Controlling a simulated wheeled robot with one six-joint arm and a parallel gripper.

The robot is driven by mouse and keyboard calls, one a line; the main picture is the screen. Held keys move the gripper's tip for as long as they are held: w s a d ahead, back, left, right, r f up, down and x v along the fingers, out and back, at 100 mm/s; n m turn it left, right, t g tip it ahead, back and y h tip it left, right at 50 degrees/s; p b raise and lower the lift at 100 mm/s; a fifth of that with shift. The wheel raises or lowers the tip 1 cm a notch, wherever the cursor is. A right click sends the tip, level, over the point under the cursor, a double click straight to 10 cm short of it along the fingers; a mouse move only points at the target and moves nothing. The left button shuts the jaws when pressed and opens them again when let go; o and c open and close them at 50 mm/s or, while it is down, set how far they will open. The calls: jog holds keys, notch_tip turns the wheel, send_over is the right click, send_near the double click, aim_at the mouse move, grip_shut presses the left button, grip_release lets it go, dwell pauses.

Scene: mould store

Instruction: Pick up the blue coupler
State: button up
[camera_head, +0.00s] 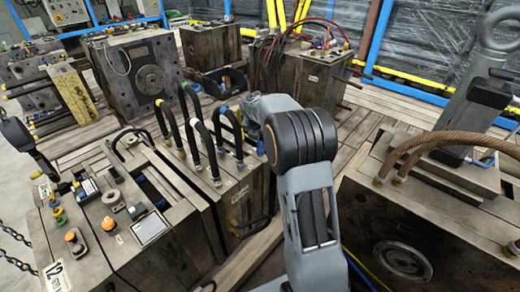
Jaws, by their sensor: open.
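Small blue fittings show in several places, and I cannot tell for sure which is the blue coupler. One blue fitting (261,147) is beside the black hose loops, partly hidden by my arm. A blue piece (487,161) lies by the brown hose at the right. My grey arm with its black joint rises through the middle of the view and reaches away over the moulds. My gripper is not visible, hidden behind the arm or out of the picture.
A mould block (165,262) at the front left carries loose fittings, including an orange-topped one (74,236). Upright black hose loops (190,125) stand near my arm. A large mould (370,215) with a brown hose (450,141) is at the right. Wooden planks (360,125) show between them.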

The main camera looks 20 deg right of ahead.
jog(key=shift+w+d+f, duration=0.15)
jog(key=shift+d+f, duration=0.05)
jog(key=shift+f, duration=0.25)
jog(key=shift+c, duration=0.3)
grip_shut()
